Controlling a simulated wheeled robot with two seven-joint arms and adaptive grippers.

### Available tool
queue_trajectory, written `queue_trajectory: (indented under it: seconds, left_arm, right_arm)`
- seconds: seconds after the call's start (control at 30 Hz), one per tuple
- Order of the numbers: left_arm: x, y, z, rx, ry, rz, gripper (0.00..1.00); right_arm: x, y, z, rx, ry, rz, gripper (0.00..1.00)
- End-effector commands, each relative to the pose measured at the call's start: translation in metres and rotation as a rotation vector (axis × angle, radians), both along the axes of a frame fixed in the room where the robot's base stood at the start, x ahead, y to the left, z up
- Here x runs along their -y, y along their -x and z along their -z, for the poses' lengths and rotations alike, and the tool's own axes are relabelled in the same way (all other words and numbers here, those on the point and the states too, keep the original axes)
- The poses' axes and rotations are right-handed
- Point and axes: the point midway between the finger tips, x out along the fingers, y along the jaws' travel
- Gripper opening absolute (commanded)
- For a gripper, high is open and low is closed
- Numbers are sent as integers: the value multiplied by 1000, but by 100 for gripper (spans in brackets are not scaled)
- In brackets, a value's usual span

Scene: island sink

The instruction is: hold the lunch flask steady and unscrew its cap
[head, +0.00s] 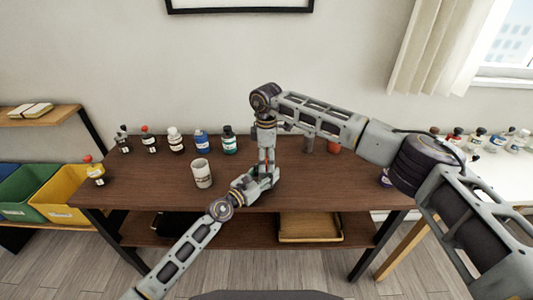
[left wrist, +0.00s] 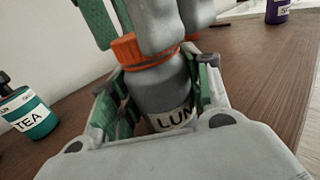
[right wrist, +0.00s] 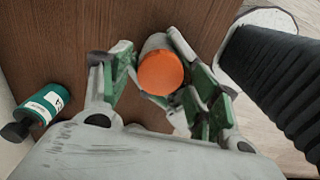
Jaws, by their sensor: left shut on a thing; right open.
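The lunch flask (left wrist: 158,92) is a grey bottle with an orange cap (left wrist: 128,50) and a white label reading "LUN". It stands upright on the table, mostly hidden in the head view. My left gripper (left wrist: 165,98) is shut on the flask body, one finger on each side. My right gripper (head: 267,158) points down from above the flask. In the right wrist view the cap (right wrist: 160,73) lies between its open fingers. The right finger is close to the cap, and a gap shows at the left finger. Whether either finger touches the cap is unclear.
A white labelled cup (head: 202,173) stands left of the grippers on the brown table (head: 150,190). Several bottles line the back left, including a teal one (head: 229,141), labelled TEA in the left wrist view (left wrist: 28,112). A purple bottle (head: 385,179) is at the right.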

Motion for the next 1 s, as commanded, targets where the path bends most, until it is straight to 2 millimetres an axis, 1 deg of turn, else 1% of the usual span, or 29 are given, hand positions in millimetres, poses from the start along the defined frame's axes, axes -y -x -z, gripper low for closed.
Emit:
queue_trajectory:
  seconds: [0.1,0.37,0.4,0.77,1.0]
  left_arm:
    - [0,0,1,-1,-1,0,0]
    - [0,0,1,-1,-1,0,0]
    - [0,0,1,-1,-1,0,0]
    - [0,0,1,-1,-1,0,0]
    - [0,0,1,-1,-1,0,0]
  right_arm:
    - [0,0,4,0,0,0,61]
    - [0,0,4,0,-1,0,61]
    - [0,0,4,0,-1,0,60]
    - [0,0,4,0,-1,0,14]
    - [0,0,4,1,-1,-44,14]
